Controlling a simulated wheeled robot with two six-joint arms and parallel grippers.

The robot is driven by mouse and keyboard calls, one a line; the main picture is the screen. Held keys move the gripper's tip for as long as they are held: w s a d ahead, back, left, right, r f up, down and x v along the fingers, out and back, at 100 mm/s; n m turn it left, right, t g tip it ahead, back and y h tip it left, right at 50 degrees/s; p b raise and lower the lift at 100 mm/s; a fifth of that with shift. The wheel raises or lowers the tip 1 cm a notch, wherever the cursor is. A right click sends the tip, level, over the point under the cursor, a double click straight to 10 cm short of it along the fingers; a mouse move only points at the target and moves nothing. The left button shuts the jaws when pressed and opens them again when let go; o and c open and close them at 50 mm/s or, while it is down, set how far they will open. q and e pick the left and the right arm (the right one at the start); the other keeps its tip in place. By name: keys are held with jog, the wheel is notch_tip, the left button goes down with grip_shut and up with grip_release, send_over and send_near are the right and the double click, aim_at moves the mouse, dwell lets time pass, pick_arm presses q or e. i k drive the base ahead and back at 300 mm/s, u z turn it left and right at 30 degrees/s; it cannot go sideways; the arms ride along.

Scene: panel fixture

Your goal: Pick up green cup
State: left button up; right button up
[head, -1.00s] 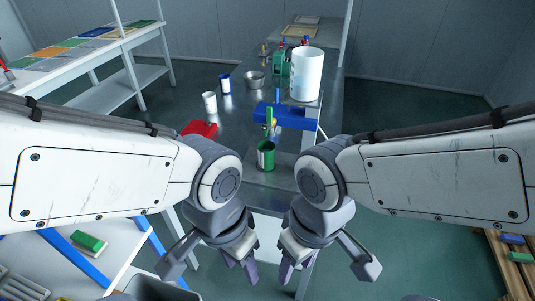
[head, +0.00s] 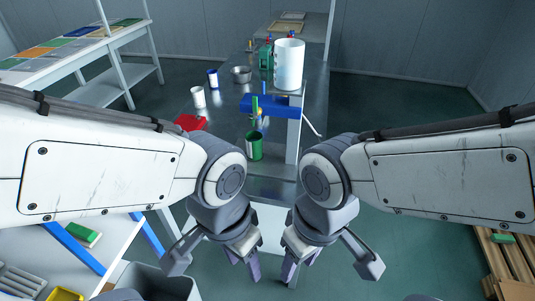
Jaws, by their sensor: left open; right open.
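The green cup (head: 254,146) stands upright on the near part of the grey metal table (head: 222,113), with a pale label on its side. A green stick-like thing rises behind its rim. My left gripper (head: 246,272) and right gripper (head: 289,274) hang pointing down in front of the table, below the cup in the picture. Both are open and empty, and apart from the cup. Nothing hides the cup.
A blue block-like fixture (head: 268,106) and a tall white cylinder (head: 289,65) stand behind the cup. A white cup (head: 198,97), blue cup (head: 213,79), metal bowl (head: 241,74) and red item (head: 190,123) are farther left. A grey bin (head: 125,272) stands lower left.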

aim_at(253, 139)
jog(key=z, duration=0.5)
jog(key=k, duration=1.15)
jog(key=z, duration=1)
jog(key=i, duration=1.5)
jog(key=u, duration=1.05)
jog(key=i, duration=0.7)
jog(key=u, duration=0.75)
